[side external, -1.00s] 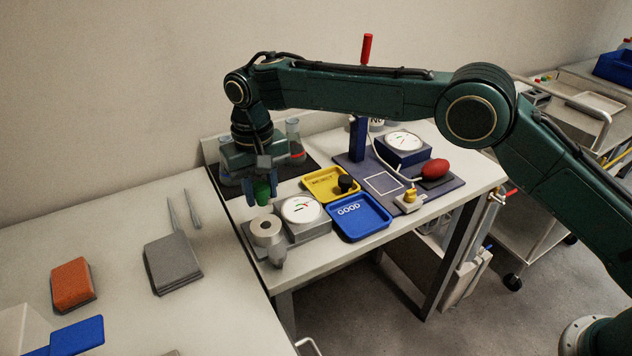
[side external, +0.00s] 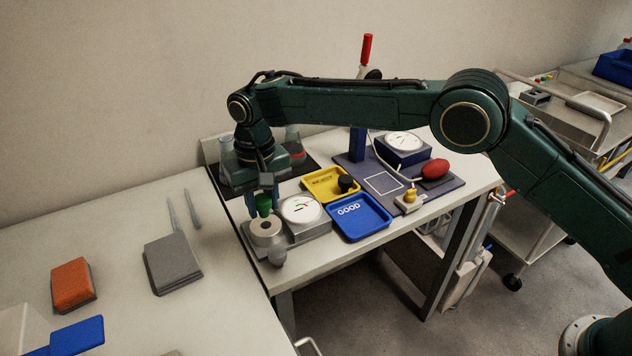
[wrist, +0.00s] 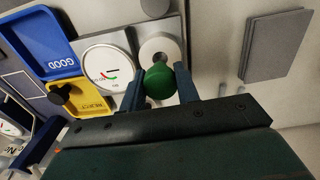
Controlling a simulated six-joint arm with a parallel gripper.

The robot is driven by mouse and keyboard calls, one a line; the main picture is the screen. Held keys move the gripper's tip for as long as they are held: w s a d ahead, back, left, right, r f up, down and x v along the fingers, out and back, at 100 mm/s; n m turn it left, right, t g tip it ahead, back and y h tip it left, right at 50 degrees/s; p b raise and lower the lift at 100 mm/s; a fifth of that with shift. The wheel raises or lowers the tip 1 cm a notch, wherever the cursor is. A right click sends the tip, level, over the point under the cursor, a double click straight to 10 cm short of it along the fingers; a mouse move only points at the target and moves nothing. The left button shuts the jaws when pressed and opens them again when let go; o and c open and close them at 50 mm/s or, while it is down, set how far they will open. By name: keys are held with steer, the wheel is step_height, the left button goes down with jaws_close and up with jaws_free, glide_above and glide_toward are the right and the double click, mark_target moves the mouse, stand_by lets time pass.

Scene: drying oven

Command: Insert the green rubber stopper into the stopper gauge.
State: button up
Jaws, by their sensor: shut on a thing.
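The green rubber stopper (side external: 263,203) is held upright between the fingers of my gripper (side external: 264,197). In the wrist view the stopper (wrist: 160,82) sits between the two blue fingers of my gripper (wrist: 162,88). The stopper gauge has a round grey socket with a central hole (side external: 266,229) and a white dial (side external: 301,209) beside it. The stopper is just above the socket, and its lower end looks close to the hole. In the wrist view the socket (wrist: 160,47) lies partly behind the stopper. Whether they touch cannot be told.
A yellow REJECT tray (side external: 318,193) holding a dark stopper and an empty blue GOOD tray (side external: 362,229) are right of the gauge. Glassware (side external: 226,150) stands behind on a dark mat. Grey pads (side external: 172,263) lie on the left bench.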

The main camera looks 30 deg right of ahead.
mark_target(264, 213)
steer(key=shift+f, duration=0.95)
steer(key=shift+f, duration=0.85)
stand_by(1.4)
steer(key=o, duration=1.5)
steer(key=shift+r, duration=0.15)
steer(key=shift+r, duration=3.85)
